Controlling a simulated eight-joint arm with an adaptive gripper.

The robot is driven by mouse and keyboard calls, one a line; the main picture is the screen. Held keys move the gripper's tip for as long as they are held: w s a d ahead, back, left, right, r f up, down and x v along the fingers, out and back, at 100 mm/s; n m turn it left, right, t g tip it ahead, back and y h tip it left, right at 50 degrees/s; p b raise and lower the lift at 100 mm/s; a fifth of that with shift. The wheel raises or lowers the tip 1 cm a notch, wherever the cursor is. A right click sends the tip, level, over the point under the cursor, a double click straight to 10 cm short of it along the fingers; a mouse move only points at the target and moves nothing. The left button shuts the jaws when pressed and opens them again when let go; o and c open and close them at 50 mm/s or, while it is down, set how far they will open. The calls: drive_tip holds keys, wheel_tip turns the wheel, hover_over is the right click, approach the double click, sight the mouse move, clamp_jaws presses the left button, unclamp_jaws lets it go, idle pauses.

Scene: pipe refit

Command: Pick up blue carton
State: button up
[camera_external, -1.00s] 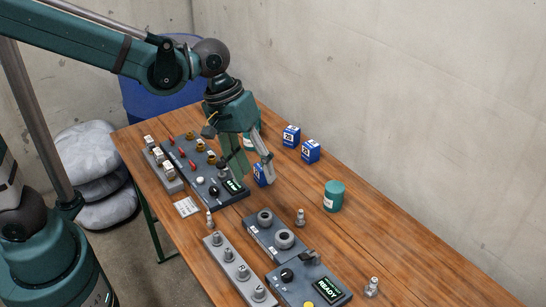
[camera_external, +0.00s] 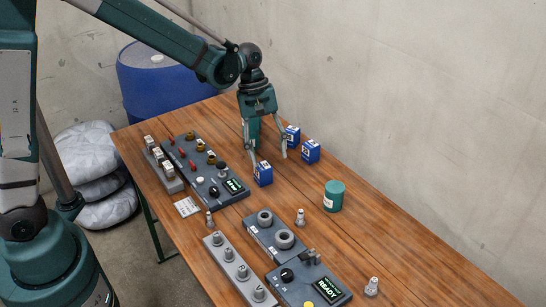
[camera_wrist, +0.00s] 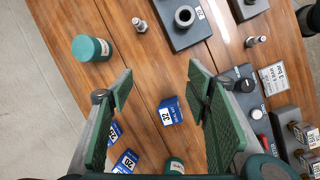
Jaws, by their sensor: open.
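Three blue cartons with white labels stand on the wooden table. The nearest carton (camera_external: 263,174) is beside the dark panel, just below my gripper (camera_external: 268,154) in the external view. The other two, a back carton (camera_external: 293,135) and a right carton (camera_external: 310,151), stand close together to the right of my gripper. In the wrist view one carton (camera_wrist: 171,113) lies between my open fingers (camera_wrist: 160,80), apart from both. Two more cartons (camera_wrist: 125,161) (camera_wrist: 114,132) show by the left finger, partly hidden. My gripper is empty, above the table.
A teal canister (camera_external: 334,196) stands right of the cartons. Another canister (camera_wrist: 174,166) is partly hidden at the wrist view's bottom. Dark panels (camera_external: 205,170) (camera_external: 309,287) with knobs and fittings line the table's left side. The right side is mostly clear; a wall rises behind.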

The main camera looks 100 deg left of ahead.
sight(261, 164)
drive_tip(key=s+a+f+n, duration=0.1)
drive_tip(key=a+f, duration=0.2)
drive_tip(key=a, duration=0.1)
drive_tip(key=s+a+f+n+h, duration=0.1)
drive_tip(key=s+a+f+n, duration=0.1)
drive_tip(key=a+f, duration=0.1)
drive_tip(key=s+a+f+n, duration=0.1)
drive_tip(key=s+a+f, duration=0.1)
drive_tip(key=a, duration=0.3)
drive_tip(key=shift+s+f, duration=0.25)
drive_tip(key=shift+f, duration=0.35)
drive_tip(key=shift+d+f, duration=0.1)
drive_tip(key=shift+x, duration=1.2)
drive_tip(key=shift+w+f+b, duration=0.1)
drive_tip(key=shift+b, duration=0.2)
drive_tip(key=shift+b+x, duration=0.4)
drive_tip(key=shift+x, duration=2.1)
drive_tip(key=shift+d, duration=0.1)
drive_tip(key=c, duration=1)
